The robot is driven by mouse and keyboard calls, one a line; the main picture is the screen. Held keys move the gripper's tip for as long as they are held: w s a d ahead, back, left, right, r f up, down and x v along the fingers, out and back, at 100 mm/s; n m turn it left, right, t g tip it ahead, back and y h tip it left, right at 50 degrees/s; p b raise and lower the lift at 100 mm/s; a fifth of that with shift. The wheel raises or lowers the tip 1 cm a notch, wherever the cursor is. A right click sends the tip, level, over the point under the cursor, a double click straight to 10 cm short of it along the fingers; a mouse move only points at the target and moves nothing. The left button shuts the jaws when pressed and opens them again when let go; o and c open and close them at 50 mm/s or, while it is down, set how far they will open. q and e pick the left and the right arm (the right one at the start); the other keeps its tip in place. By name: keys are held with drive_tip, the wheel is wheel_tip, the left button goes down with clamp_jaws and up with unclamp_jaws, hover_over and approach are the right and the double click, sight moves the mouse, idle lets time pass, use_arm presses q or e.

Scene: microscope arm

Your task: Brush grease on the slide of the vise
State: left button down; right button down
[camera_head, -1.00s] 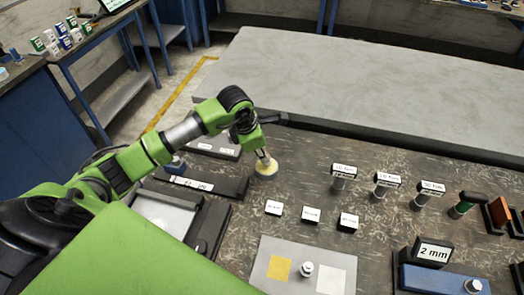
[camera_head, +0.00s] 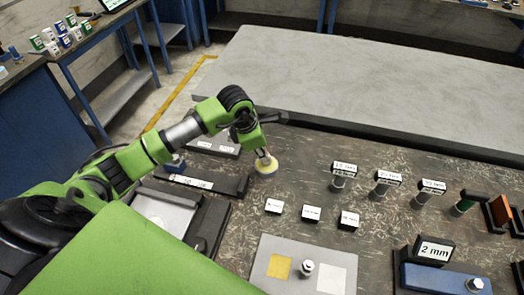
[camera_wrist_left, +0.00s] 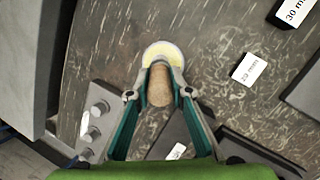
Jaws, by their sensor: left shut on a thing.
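My left gripper (camera_head: 262,155) points down over a small round pot of yellow grease (camera_head: 265,167) on the dark worn tabletop. In the left wrist view, my left gripper (camera_wrist_left: 160,70) is shut on a brush with a wooden handle (camera_wrist_left: 159,90). The pot's pale rim and yellow grease (camera_wrist_left: 163,49) show just beyond the fingertips. The bristles are hidden, so I cannot tell whether they touch the grease. I cannot clearly make out the vise or its slide. My right gripper is not in view.
Several small labelled blocks (camera_head: 311,213) lie right of the pot, with labelled cylinders (camera_head: 382,184) beyond them. A grey plate (camera_head: 263,284) with yellow and white squares lies in front. A black "2 mm" block (camera_head: 433,251) and a blue block (camera_head: 440,280) stand at the right.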

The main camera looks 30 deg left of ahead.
use_arm(q)
drive_tip(key=shift+f, duration=0.35)
drive_tip(key=shift+b, duration=0.3)
drive_tip(key=shift+s+f, duration=0.15)
idle(1.4)
drive_tip(key=shift+r, duration=0.8)
drive_tip(key=shift+r+p, duration=1.45)
drive_tip(key=shift+r, duration=1.4)
